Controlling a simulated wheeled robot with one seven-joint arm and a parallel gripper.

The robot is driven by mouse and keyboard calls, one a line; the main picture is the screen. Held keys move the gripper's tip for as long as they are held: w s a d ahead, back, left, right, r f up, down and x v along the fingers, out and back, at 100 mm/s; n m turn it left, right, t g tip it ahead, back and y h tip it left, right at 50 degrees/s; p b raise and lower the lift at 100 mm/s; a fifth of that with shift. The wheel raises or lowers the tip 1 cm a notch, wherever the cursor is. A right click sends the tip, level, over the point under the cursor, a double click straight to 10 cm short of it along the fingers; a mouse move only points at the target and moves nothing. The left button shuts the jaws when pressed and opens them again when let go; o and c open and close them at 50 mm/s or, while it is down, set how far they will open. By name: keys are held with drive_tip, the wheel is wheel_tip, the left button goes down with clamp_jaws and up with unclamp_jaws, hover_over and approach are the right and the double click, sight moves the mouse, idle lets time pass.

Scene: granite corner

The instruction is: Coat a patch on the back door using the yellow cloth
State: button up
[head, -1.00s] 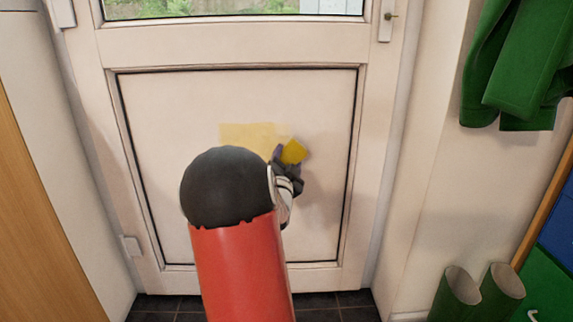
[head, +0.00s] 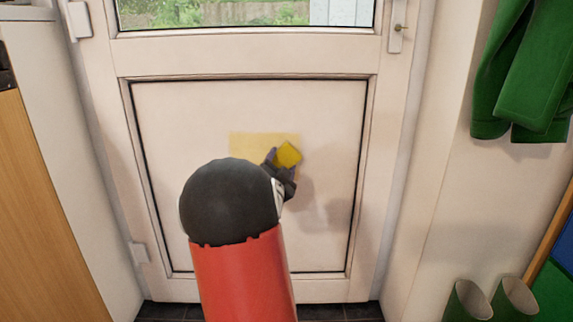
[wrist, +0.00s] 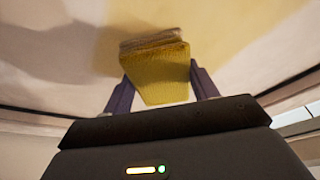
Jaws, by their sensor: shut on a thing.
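The white back door (head: 180,220) fills the middle of the head view. A pale yellow patch (head: 248,142) shows on its lower panel. My gripper (head: 281,163) is at the right part of this patch, shut on the yellow cloth (head: 289,154). In the wrist view the folded cloth (wrist: 160,72) sits between my two purple-grey fingers, with its far edge up against or very near the door panel (wrist: 60,35); I cannot tell whether it touches. My own arm hides the panel below the patch.
A window (head: 240,12) is in the door's upper part, with a handle (head: 398,28) at right. A green coat (head: 520,80) hangs at right above green boots (head: 490,300). A wooden cabinet side (head: 35,210) stands at left.

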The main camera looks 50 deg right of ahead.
sight(297, 153)
drive_tip(key=shift+w+a+r+p, duration=0.15)
drive_tip(key=shift+w+a+r, duration=0.35)
drive_tip(key=shift+w+a, duration=1.25)
drive_tip(key=shift+w+a+r+p, duration=0.15)
drive_tip(key=shift+w+a+r, duration=0.35)
drive_tip(key=shift+w+a, duration=1.25)
drive_tip(key=shift+w+a+r+p, duration=0.15)
drive_tip(key=shift+w+a+r, duration=0.35)
drive_tip(key=shift+w+a, duration=1.25)
drive_tip(key=shift+s+d+f+b, duration=0.1)
drive_tip(key=shift+s+d+b, duration=0.2)
drive_tip(key=shift+d, duration=0.3)
drive_tip(key=shift+s+d+b, duration=0.15)
drive_tip(key=shift+d+b, duration=0.15)
drive_tip(key=shift+d, duration=0.25)
drive_tip(key=shift+s+d, duration=0.55)
drive_tip(key=shift+s, duration=0.1)
drive_tip(key=shift+s+d, duration=1.65)
drive_tip(key=shift+s, duration=0.3)
drive_tip(key=shift+s+d, duration=1.65)
drive_tip(key=shift+s, duration=0.25)
drive_tip(key=shift+s+d, duration=1.65)
drive_tip(key=shift+s, duration=0.3)
drive_tip(key=shift+s+a, duration=0.95)
drive_tip(key=shift+a, duration=0.2)
drive_tip(key=shift+s+a, duration=0.95)
drive_tip(key=shift+a, duration=0.2)
